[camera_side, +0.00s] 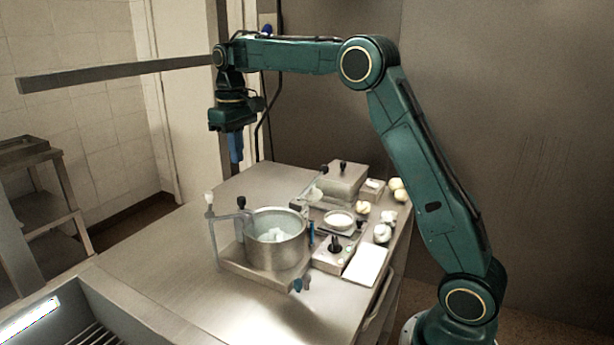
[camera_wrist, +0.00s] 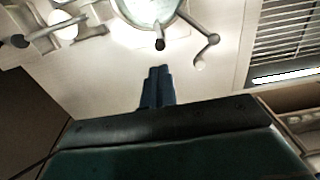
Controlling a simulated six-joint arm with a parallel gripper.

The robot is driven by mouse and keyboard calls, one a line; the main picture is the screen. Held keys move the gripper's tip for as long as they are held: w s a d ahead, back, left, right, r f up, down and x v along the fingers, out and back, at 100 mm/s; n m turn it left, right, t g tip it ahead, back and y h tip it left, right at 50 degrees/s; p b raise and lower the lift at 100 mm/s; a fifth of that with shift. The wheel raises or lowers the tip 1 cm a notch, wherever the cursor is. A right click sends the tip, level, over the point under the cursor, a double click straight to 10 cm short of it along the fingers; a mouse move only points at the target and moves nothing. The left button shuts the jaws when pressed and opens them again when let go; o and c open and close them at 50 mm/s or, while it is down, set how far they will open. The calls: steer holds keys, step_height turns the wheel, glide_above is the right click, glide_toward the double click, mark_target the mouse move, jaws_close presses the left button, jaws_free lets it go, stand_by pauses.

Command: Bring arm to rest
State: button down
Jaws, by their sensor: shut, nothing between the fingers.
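My gripper (camera_side: 236,148) hangs pointing down from my green arm, high above the far left part of the steel table (camera_side: 160,275). Its blue fingers are together with nothing between them. In the wrist view the closed fingers (camera_wrist: 158,82) show at the centre, over bare tabletop. My gripper is well apart from everything on the table.
A steel pot (camera_side: 277,256) with pale contents stands on a low base, with a crank handle beside it. Behind it are a lidded steel box (camera_side: 344,180), a small bowl (camera_side: 339,220), a knobbed control box (camera_side: 334,254) and several pale round items. The table's left side is clear.

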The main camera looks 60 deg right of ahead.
steer(key=shift+s, duration=0.1)
steer(key=s+a+r+t, duration=0.1)
steer(key=s+a+r, duration=0.2)
steer(key=s, duration=0.5)
steer(key=s+a+r+t, duration=0.2)
steer(key=s+a+r, duration=0.1)
steer(key=s, duration=0.5)
steer(key=s+a+f+t, duration=0.1)
steer(key=s+f, duration=0.3)
steer(key=s, duration=0.4)
steer(key=s+a+f+t, duration=0.1)
steer(key=s+a+f, duration=0.1)
steer(key=s, duration=0.7)
steer(key=shift+a+f+t, duration=0.25)
steer(key=shift+f+t, duration=0.05)
steer(key=shift+f, duration=0.6)
